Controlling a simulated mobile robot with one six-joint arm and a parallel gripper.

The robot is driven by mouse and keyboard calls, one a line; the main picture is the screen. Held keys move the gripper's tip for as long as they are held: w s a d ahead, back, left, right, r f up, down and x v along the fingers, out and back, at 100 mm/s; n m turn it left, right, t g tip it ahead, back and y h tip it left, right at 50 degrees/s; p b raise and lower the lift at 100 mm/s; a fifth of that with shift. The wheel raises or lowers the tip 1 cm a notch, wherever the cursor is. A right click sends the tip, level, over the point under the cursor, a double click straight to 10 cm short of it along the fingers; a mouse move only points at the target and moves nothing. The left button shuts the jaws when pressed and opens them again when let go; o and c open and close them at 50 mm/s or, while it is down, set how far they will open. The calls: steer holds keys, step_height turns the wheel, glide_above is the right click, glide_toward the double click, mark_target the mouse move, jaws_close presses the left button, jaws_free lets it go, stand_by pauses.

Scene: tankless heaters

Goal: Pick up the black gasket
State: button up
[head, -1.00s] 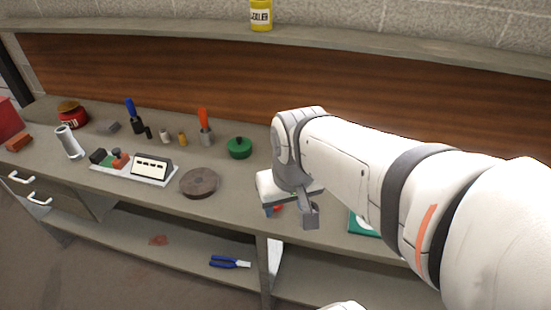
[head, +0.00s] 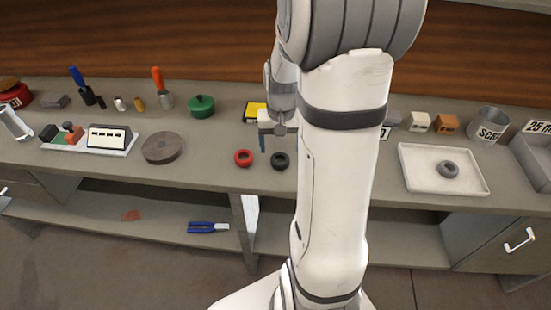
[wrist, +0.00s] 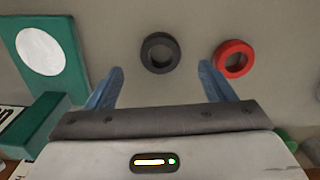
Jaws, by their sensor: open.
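The black gasket (head: 280,161) is a dark ring lying flat on the bench near its front edge. In the wrist view the black gasket (wrist: 161,53) lies ahead of the gap between my fingertips. My gripper (head: 270,142) is above the bench, just behind the gasket in the head view, and partly hidden by my arm. In the wrist view my gripper (wrist: 161,72) has its two blue fingers spread apart, with nothing between them. A red ring (head: 243,158) lies beside the black gasket; in the wrist view the red ring (wrist: 233,59) is to its right.
A pale tray (head: 415,182) holding a dark grey ring (head: 448,169) is at right. A round brown disc (head: 164,148) and a green lidded pot (head: 201,106) are at left. A teal block (wrist: 68,65) with a white disc is near the left finger. My arm hides the middle bench.

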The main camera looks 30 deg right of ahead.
mark_target(280, 159)
step_height(280, 159, down, 5)
steer(key=shift+s+a+r, duration=0.1)
steer(key=c, duration=1.1)
steer(key=shift+r, duration=0.1)
